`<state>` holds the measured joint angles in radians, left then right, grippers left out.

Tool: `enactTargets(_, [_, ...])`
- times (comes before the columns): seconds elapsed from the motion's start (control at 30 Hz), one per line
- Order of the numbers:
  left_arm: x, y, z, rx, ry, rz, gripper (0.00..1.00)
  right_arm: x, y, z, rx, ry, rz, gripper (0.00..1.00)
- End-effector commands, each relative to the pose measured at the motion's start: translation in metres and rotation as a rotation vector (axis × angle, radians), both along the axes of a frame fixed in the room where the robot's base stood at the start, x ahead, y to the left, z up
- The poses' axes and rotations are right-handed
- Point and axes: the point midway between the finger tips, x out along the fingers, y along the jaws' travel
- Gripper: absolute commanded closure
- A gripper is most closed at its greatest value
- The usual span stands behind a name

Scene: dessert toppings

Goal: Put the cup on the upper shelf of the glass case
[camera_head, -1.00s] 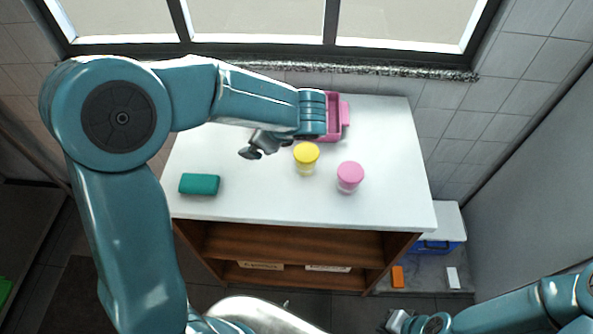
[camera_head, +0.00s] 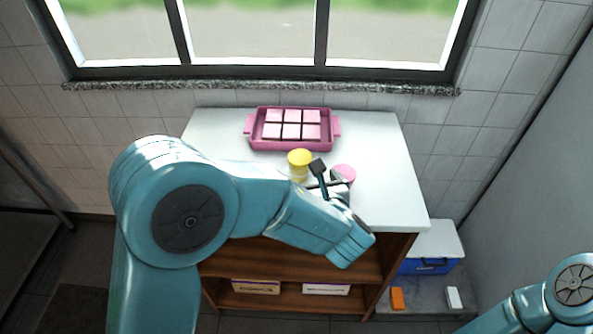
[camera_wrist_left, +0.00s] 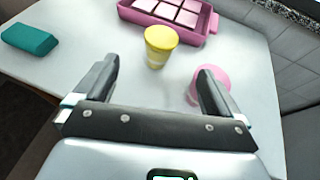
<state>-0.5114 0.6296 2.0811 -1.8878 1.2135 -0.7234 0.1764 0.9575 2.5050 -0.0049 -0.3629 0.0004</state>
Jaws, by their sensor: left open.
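A cup with a yellow top (camera_head: 299,160) stands upright on the white tabletop (camera_head: 385,200), and it also shows in the left wrist view (camera_wrist_left: 160,46). A pink cup (camera_head: 343,173) stands to its right, partly hidden by my left gripper; the wrist view shows it behind the right finger (camera_wrist_left: 222,80). My left gripper (camera_head: 328,177) is open and empty. In the wrist view its fingers (camera_wrist_left: 158,75) are spread, with the yellow cup beyond the gap, apart from both fingers. My right gripper is out of view. No glass case shows.
A pink tray (camera_head: 247,128) with several pale pink squares sits at the back of the table. A teal block (camera_wrist_left: 28,40) lies at left in the wrist view. Wooden shelves (camera_head: 235,270) are below the tabletop. A blue box (camera_head: 432,267) stands on the right.

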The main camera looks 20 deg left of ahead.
Motion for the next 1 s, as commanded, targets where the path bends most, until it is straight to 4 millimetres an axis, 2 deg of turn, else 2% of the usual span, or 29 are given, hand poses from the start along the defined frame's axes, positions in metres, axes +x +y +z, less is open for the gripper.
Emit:
enactTargets(0.2, [0.04, 0.026, -0.018, -0.001, 0.004, 0.007, 0.02, 0.0, 0.0, 0.007, 0.0, -0.001, 0.001, 1.0])
enactTargets(0.4, [0.072, 0.045, -0.033, -0.002, 0.001, 0.008, 0.02, 0.0, 0.0, 0.013, 0.0, 0.0, 0.0, 1.0])
enactTargets(0.63, [0.086, 0.054, -0.04, -0.002, 0.003, 0.008, 0.02, 0.0, 0.0, 0.017, 0.0, 0.0, 0.001, 1.0])
enactTargets(0.8, [0.106, 0.065, -0.051, -0.002, 0.003, 0.01, 0.02, 0.0, 0.0, 0.029, 0.0, 0.0, 0.0, 1.0])
enactTargets(1.0, [0.122, 0.074, -0.06, -0.004, 0.001, 0.007, 0.02, 0.0, 0.0, 0.03, 0.0, 0.0, 0.0, 1.0])
